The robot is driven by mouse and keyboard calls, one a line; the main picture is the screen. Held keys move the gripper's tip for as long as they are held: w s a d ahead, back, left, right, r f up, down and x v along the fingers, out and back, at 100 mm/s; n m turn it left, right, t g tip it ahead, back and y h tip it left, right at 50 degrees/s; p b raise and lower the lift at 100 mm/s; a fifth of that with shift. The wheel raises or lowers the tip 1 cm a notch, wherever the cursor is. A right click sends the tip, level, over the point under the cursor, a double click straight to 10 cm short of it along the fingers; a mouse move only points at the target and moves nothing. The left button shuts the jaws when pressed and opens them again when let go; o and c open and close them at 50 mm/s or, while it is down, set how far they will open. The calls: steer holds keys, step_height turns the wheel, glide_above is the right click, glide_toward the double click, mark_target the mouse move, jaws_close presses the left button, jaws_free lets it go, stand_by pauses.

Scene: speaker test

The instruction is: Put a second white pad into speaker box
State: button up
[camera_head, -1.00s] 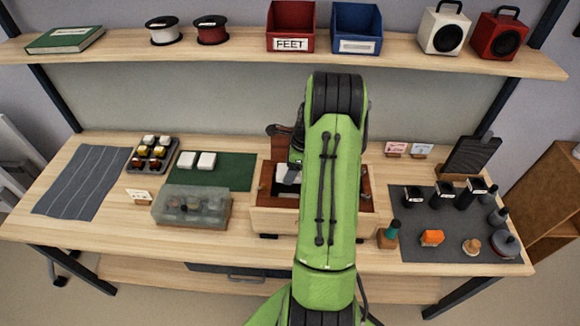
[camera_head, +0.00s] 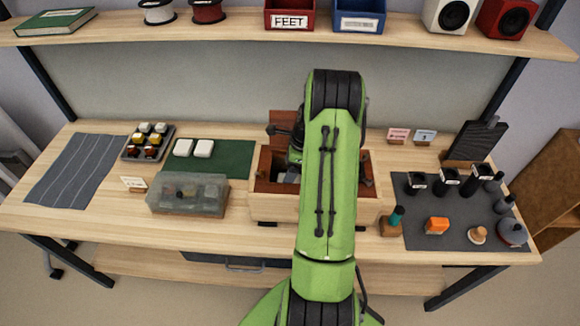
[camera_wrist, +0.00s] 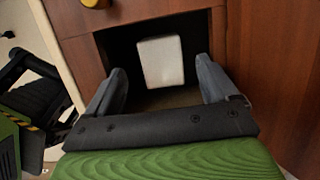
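The speaker box (camera_head: 270,207) is a pale wooden box with a red-brown inside, standing at the middle of the bench. My arm hides much of it in the head view. In the wrist view, a white pad (camera_wrist: 161,61) lies inside a dark compartment of the box, framed by red-brown wood (camera_wrist: 145,14). My gripper (camera_wrist: 162,82) is open, with a grey finger on each side of the pad and gaps between. Two more white pads, a left one (camera_head: 183,147) and a right one (camera_head: 203,148), lie side by side on the green mat (camera_head: 232,160).
A clear-lidded case (camera_head: 188,195) stands left of the box. A tray of small coloured pieces (camera_head: 148,142) and a striped grey cloth (camera_head: 75,170) lie farther left. A dark mat (camera_head: 455,225) with cups and bottles is at the right. A shelf (camera_head: 240,38) runs above.

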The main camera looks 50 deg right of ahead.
steer(key=shift+o, duration=0.3)
steer(key=p+v, duration=0.2)
steer(key=v, duration=1.3)
steer(key=shift+r, duration=0.4)
steer(key=shift+s, duration=0.15)
steer(key=a+r+n+h, duration=0.1)
steer(key=a+r+n, duration=0.5)
steer(key=a, duration=0.4)
steer(key=a+r+n+h, duration=0.1)
steer(key=a+r+n, duration=0.5)
steer(key=a, duration=0.4)
steer(key=s+a+n+t, duration=0.3)
steer(key=s+a+n, duration=0.9)
steer(key=n, duration=0.4)
steer(key=shift+s+a, duration=0.25)
steer(key=shift+s, duration=0.4)
